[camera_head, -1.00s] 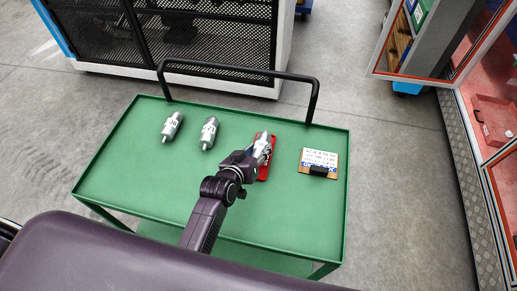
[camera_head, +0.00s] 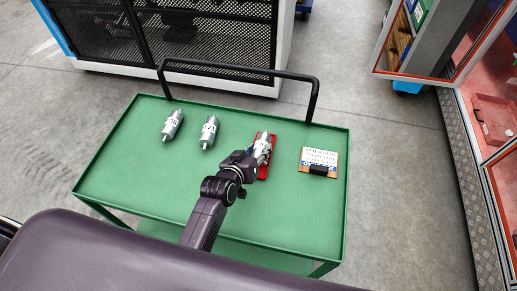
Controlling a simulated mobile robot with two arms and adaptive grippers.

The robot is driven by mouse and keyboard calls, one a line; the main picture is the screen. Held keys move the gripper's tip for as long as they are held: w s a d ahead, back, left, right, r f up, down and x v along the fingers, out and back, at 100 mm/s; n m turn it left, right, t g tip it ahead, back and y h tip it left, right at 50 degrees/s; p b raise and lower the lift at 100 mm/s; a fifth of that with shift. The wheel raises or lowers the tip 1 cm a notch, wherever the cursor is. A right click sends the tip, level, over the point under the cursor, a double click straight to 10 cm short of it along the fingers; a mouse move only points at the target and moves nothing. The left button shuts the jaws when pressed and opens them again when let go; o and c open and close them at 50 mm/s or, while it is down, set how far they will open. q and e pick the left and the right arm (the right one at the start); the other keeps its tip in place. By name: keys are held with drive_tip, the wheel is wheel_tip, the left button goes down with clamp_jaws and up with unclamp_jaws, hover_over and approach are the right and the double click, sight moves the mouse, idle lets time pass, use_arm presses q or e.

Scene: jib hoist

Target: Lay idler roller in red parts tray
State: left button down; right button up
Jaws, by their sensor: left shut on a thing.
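The red parts tray (camera_head: 263,172) lies on the green cart top, right of its middle. My left gripper (camera_head: 260,156) is over the tray and shut on a silver idler roller (camera_head: 263,144). The gripper hides part of the roller and of the tray, so I cannot tell whether the roller touches the tray floor. Two more silver rollers with printed labels lie on the cart to the left, one at the far left (camera_head: 172,124) and one nearer the middle (camera_head: 209,131). My right gripper is not in view.
The green cart (camera_head: 130,175) has a raised rim and a black handle (camera_head: 240,68) at its far side. A clipboard with a printed sheet (camera_head: 319,160) lies right of the tray. A mesh-fronted cabinet stands behind. The cart top's left front is clear.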

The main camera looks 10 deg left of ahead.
use_arm(q)
drive_tip(key=shift+f+b, duration=0.45)
drive_tip(key=shift+f, duration=0.4)
idle(0.4)
drive_tip(key=c, duration=1.4)
unclamp_jaws()
drive_tip(key=shift+o, duration=0.8)
drive_tip(key=shift+f, duration=0.1)
drive_tip(key=shift+s, duration=0.1)
drive_tip(key=v, duration=1.2)
